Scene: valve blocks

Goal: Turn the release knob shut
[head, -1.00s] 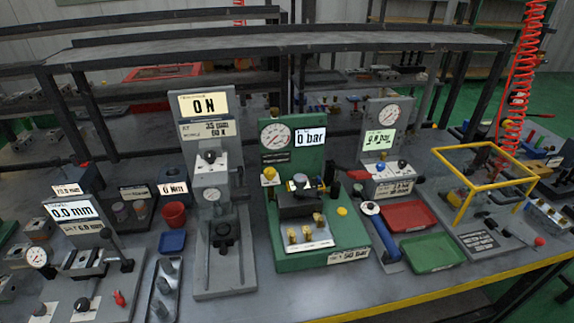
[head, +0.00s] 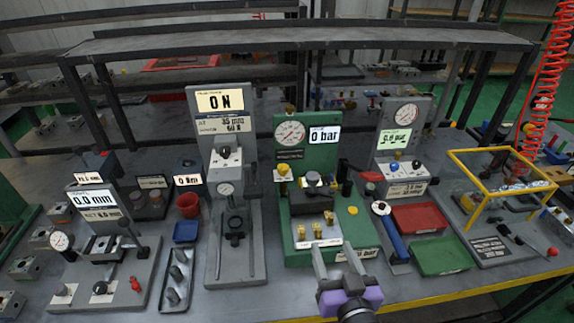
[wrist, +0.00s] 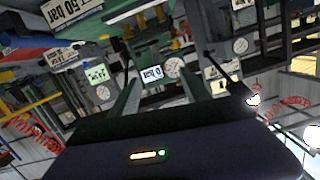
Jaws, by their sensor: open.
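The green test station (head: 358,232) stands at the middle of the bench, with a round gauge and a display reading 0 bar. It carries a yellow knob (head: 283,170) on a post at its left, a dark grey block with a grey-topped knob (head: 313,178), and a small yellow knob (head: 352,210) at the lower right. No legible label shows which is the release knob. My gripper (head: 333,250) is open and empty at the station's front edge, below these knobs in the picture. In the wrist view, its fingers (wrist: 164,72) flank the station's display, touching nothing that I can make out.
A grey press station (head: 262,262) stands left of the green one. To the right are a blue-handled tool (head: 391,235), a red tray (head: 418,217), a green tray (head: 442,256) and a yellow frame (head: 467,170). Brass fittings (head: 316,230) stand on the station's white plate.

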